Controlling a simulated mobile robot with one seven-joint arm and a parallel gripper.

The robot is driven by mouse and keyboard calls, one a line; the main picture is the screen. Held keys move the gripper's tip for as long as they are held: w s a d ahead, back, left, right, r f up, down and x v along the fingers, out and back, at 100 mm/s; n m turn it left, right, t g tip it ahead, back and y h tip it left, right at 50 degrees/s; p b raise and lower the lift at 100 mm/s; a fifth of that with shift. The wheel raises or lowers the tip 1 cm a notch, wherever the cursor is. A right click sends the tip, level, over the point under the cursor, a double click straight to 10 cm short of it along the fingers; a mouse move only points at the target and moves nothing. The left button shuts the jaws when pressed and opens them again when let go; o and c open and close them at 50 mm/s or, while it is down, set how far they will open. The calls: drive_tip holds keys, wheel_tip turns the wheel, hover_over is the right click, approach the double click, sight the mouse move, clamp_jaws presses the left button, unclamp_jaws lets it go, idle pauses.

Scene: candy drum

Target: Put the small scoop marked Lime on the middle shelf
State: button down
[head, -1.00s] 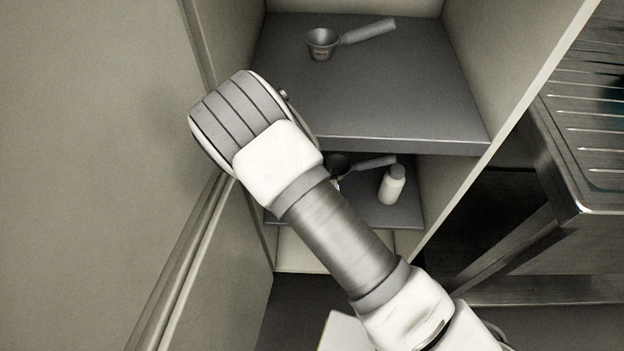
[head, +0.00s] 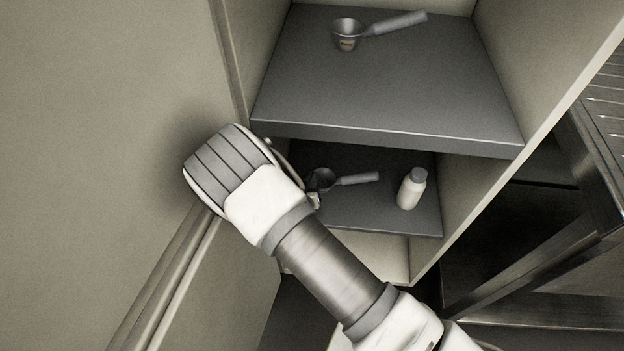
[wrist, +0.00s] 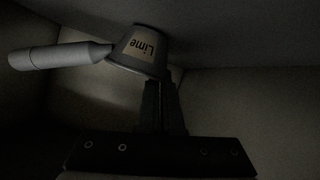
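My gripper (wrist: 160,105) is shut on the rim side of a small grey scoop (wrist: 140,52), whose label reads Lime, upside down in the wrist view. Its pale handle points left there. In the head view the held scoop (head: 323,179) shows within the lower visible shelf space, just right of my wrist, handle pointing right. My fingers are mostly hidden there behind my wrist. The lower shelf (head: 385,218) is beneath it; I cannot tell whether the cup touches it. The upper visible shelf (head: 390,95) is above.
Another scoop (head: 347,36) with an unreadable label stands on the upper shelf. A white bottle (head: 411,190) with a grey cap stands on the lower shelf, right of the held scoop. A cabinet side or door panel is close on the left; a metal rack (head: 600,150) is at right.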

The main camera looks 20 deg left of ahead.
drive_tip(key=shift+f, duration=0.2)
drive_tip(key=c, duration=1.1)
unclamp_jaws()
drive_tip(key=shift+r, duration=0.1)
